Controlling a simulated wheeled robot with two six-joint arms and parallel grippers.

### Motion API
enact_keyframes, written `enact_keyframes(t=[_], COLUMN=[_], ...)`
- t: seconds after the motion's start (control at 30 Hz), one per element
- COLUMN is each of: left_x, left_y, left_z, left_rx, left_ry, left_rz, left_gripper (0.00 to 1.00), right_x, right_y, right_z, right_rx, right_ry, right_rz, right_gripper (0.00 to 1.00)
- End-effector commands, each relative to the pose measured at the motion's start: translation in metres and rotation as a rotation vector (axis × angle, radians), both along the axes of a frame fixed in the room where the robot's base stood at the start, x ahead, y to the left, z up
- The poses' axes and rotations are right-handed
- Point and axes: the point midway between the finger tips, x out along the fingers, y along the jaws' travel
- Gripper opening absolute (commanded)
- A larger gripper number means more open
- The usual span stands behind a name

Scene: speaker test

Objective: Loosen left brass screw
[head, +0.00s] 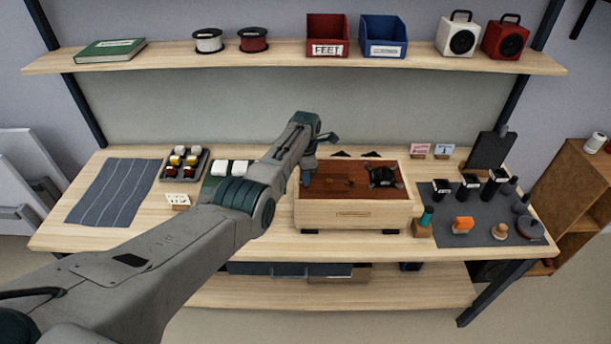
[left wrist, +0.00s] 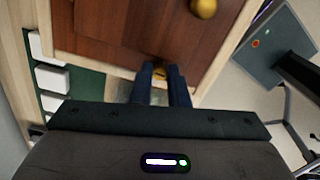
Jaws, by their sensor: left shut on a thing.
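A light wooden box (head: 352,214) with a dark red-brown wood top (head: 335,172) stands on the bench. My left gripper (head: 307,180) reaches down at the left end of that top. In the left wrist view, my left gripper's dark fingers (left wrist: 162,72) are shut on a small brass screw (left wrist: 160,72) at the edge of the brown panel (left wrist: 130,35). The fingers hide most of the screw. A round brass knob (left wrist: 203,8) sits farther along the panel. A black part (head: 383,176) lies on the right of the top. My right gripper is not in view.
White blocks (head: 231,168) on a green mat and a tray of small coloured parts (head: 184,163) are left of the box. A dark mat (head: 455,195) with several tools is to the right. A shelf (head: 275,60) with bins and speakers runs above. A striped cloth (head: 115,190) lies at left.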

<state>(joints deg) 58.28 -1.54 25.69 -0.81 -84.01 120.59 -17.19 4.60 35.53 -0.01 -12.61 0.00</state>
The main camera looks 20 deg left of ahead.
Motion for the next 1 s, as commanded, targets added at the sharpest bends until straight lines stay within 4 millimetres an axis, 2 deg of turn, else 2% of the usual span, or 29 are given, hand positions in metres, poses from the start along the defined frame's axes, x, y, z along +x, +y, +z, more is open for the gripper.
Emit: enact_keyframes(t=[0.4,0.9,0.93,1.0], left_x=[0.0021,0.0024,0.0024,0.0022], left_y=[0.0009,0.0009,0.0009,0.0009], left_z=[0.0029,0.0031,0.0031,0.0028], left_rx=[0.001,0.000,0.000,0.000], left_ry=[-0.005,-0.007,-0.007,-0.006], left_rz=[0.163,0.180,0.180,0.179], left_gripper=[0.00,0.00,0.18,0.32], right_x=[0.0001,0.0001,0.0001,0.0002], right_y=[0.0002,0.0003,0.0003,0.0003], right_z=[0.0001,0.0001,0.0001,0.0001], right_rx=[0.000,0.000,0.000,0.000], right_ry=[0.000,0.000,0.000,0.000], right_rz=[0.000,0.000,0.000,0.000], right_gripper=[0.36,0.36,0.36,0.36])
